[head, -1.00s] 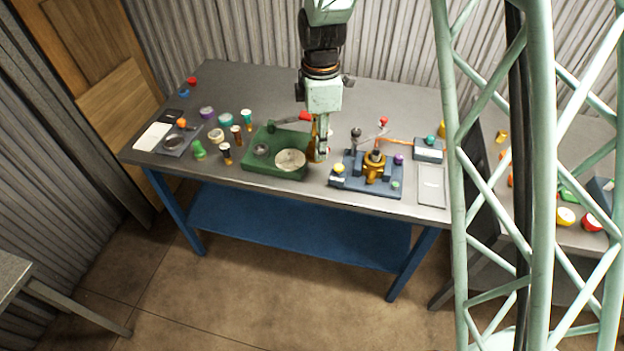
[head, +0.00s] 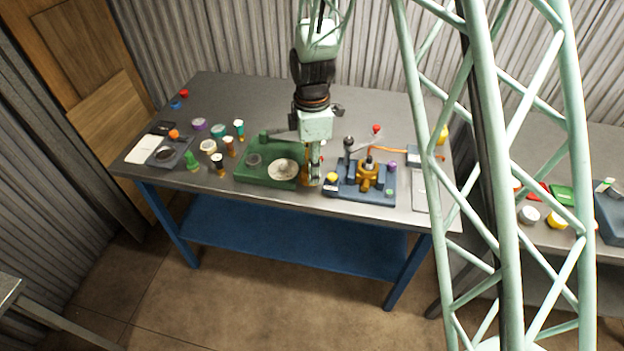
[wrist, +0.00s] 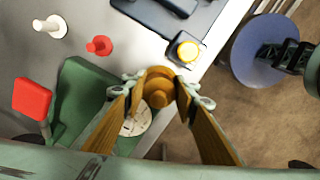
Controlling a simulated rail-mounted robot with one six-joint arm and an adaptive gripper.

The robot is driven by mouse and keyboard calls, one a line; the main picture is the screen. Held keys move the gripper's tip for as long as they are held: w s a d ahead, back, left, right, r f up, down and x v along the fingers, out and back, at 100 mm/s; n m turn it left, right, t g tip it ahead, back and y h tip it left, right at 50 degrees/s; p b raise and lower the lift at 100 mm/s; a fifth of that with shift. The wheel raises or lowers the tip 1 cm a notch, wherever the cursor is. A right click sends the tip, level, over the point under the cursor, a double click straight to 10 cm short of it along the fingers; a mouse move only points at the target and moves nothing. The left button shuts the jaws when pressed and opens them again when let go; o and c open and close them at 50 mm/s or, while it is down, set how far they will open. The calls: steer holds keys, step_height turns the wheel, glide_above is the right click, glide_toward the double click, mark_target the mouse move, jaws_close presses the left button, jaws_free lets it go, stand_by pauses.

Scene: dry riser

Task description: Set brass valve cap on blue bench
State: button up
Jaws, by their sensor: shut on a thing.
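The brass valve cap (wrist: 158,94) shows in the wrist view as a round, stepped brass piece between my fingertips. My gripper (wrist: 161,86) is shut on it. In the head view my gripper (head: 313,181) points down near the front edge of the blue bench (head: 245,98), between a green tray and a blue fixture. The cap is hard to make out there beside the brown fingers. The bench has a grey top with blue legs and a blue lower shelf. I cannot tell whether the cap touches anything below.
The green tray (head: 252,176) with a pale disc is left of my gripper. The blue fixture (head: 345,190) with a yellow knob (head: 331,178) is close on the right. Several small bottles and caps stand farther left. The bench's back left is mostly clear.

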mark_target(312, 187)
steer(key=shift+f, duration=0.15)
steer(key=shift+f, duration=1.85)
steer(key=shift+f+b, duration=0.2)
steer(key=shift+b, duration=0.2)
steer(key=o, duration=0.9)
steer(key=shift+r, duration=0.3)
steer(key=shift+r+p, duration=0.8)
steer(key=shift+r, duration=5.15)
